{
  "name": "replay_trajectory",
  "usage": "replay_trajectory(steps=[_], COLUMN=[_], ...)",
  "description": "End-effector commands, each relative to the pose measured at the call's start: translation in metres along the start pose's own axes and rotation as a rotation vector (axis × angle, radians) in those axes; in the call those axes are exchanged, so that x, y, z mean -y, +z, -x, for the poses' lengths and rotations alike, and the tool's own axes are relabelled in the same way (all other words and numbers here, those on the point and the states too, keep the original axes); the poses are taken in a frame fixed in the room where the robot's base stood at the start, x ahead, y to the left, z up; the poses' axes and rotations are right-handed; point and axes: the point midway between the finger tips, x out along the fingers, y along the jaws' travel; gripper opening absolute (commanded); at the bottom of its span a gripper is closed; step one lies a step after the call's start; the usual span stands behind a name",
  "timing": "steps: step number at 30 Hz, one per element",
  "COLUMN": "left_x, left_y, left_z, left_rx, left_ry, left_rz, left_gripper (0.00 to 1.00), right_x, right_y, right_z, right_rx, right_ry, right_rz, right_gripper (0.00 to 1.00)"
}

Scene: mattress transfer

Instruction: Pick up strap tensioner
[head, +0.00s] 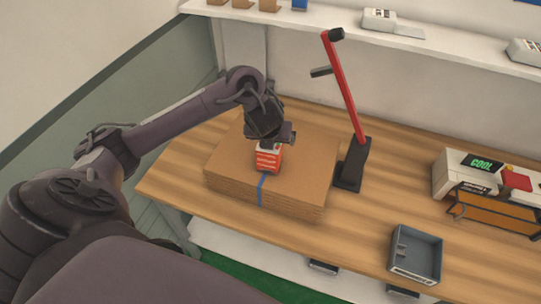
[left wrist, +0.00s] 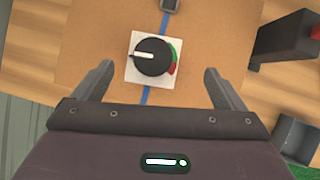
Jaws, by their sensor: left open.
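The likely strap tensioner is a small red-orange box (head: 268,158) with white parts, standing on a stack of flat cardboard (head: 305,180). In the left wrist view its white square top (left wrist: 139,38) carries a black dial with a white pointer and green and red marks. A blue strap (head: 261,190) runs over the stack and passes under the box. My left gripper (head: 272,141) is just above the box, pointing down. In the left wrist view its fingers (left wrist: 158,70) are spread wide, with the box ahead between them, and nothing is held. My right gripper is not in view.
A red-lever tool on a dark base (head: 351,165) stands right of the stack. A grey tray (head: 418,278) sits near the table's front edge. A white machine (head: 450,172) stands at far right. A shelf (head: 440,50) runs along the wall. Wooden tabletop lies clear between them.

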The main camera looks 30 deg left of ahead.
Motion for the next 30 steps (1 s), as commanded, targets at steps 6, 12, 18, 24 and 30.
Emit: replay_trajectory(steps=[6,12,18,24,30], left_x=[-0.005,-0.005,-0.005,-0.005,-0.005], left_y=[0.001,0.002,0.002,0.002,0.002], left_z=[-0.027,-0.050,-0.053,-0.053,-0.053], left_rx=[-0.002,0.000,0.002,0.002,0.002], left_ry=[0.003,0.001,0.000,0.000,0.001], left_rz=[0.005,0.004,0.003,0.003,0.003], left_gripper=[0.92,0.92,0.92,0.77,0.51], right_x=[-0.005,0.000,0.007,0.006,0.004], right_y=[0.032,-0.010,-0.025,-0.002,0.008], right_z=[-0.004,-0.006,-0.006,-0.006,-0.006], right_rx=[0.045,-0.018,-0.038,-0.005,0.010], right_ry=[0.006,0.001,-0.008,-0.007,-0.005], right_rz=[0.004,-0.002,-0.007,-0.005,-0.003], right_gripper=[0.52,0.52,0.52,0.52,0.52])
